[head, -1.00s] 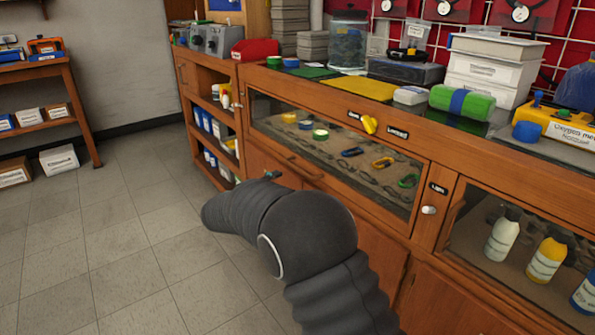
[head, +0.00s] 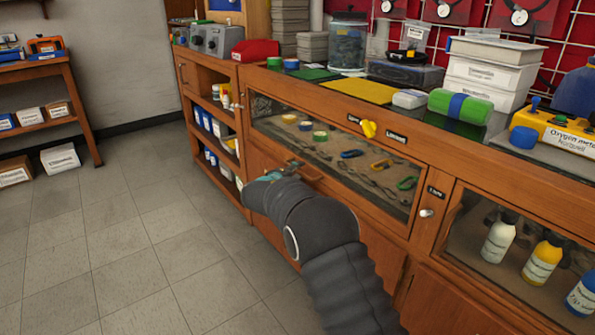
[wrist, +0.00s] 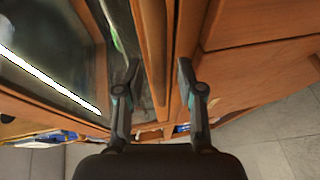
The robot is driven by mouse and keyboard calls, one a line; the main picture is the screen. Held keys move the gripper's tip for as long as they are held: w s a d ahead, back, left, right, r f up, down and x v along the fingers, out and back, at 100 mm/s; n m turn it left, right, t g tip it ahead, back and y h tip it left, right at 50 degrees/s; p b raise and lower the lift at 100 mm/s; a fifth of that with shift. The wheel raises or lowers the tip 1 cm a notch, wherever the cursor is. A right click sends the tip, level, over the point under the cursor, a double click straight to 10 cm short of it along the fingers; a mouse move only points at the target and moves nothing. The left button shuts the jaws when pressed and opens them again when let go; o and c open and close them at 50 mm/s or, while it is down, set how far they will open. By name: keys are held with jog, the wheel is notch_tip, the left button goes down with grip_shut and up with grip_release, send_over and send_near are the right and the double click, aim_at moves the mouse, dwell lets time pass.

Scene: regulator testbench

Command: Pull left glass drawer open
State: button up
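The left glass drawer (head: 335,149) is in the wooden counter, with tape rolls and carabiners visible behind its glass. It looks shut. Its wooden handle bar (head: 311,173) runs along the lower edge, partly hidden by my arm. My gripper (head: 270,177) is at the left part of this handle, its fingers mostly hidden in the head view. In the wrist view, my gripper (wrist: 159,72) is open, with one finger on the glass side and the other on the cabinet side of a wooden bar (wrist: 153,45), apparently the handle. Contact is unclear.
A second glass case with bottles (head: 541,262) is at the right. Open shelves (head: 218,130) stand left of the drawer. The countertop holds a green roll (head: 461,106), a yellow mat (head: 358,89) and boxes. The tiled floor (head: 130,240) at left is clear.

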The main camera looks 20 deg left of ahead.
jog(key=shift+w, duration=0.2)
jog(key=shift+c, duration=0.2)
grip_shut()
jog(key=shift+s, duration=0.1)
